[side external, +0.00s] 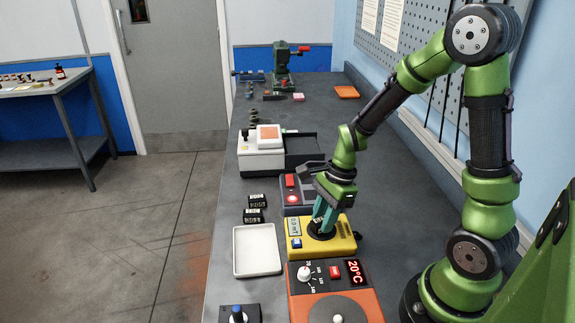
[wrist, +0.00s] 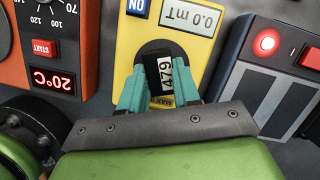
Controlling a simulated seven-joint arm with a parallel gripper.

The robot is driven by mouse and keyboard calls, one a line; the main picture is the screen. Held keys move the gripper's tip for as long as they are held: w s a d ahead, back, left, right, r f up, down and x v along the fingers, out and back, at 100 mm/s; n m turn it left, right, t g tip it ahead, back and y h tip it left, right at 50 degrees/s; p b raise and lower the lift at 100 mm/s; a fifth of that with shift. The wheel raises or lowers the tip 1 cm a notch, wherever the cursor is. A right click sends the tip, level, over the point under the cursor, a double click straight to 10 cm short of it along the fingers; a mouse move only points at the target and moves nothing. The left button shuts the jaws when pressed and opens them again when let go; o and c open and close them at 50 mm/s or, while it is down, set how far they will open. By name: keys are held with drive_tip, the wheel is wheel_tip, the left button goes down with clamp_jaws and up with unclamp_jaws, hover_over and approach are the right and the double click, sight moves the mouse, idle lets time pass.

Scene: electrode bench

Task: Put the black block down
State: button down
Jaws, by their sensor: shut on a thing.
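My gripper (side external: 321,226) points down over the yellow device (side external: 345,243) on the bench. In the wrist view my gripper (wrist: 160,88) has its teal fingers shut on a black block (wrist: 152,72) with a white label reading 479. The block is over the round black recess of the yellow device (wrist: 122,70), whose display reads 0.0 mT. I cannot tell whether the block rests on the recess. In the side view the fingers mostly hide the block.
Two other black labelled blocks (side external: 257,200) (side external: 253,216) lie left of the device, behind an empty white tray (side external: 237,252). An orange hotplate (side external: 372,302) stands in front, a grey unit with a red light (side external: 309,207) behind. A white instrument (side external: 262,161) stands farther back.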

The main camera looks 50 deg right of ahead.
drive_tip(key=shift+f, duration=0.15)
drive_tip(key=c, duration=0.8)
unclamp_jaws()
drive_tip(key=v, duration=1.2)
drive_tip(key=s+a+r+n+t, duration=0.3)
drive_tip(key=a+r+n, duration=0.1)
drive_tip(key=n, duration=0.5)
drive_tip(key=s+a+r+n+t+h, duration=0.1)
drive_tip(key=s+a+r+n+t, duration=0.2)
drive_tip(key=n, duration=0.6)
drive_tip(key=shift+a+r, duration=0.7)
drive_tip(key=shift+a, duration=0.25)
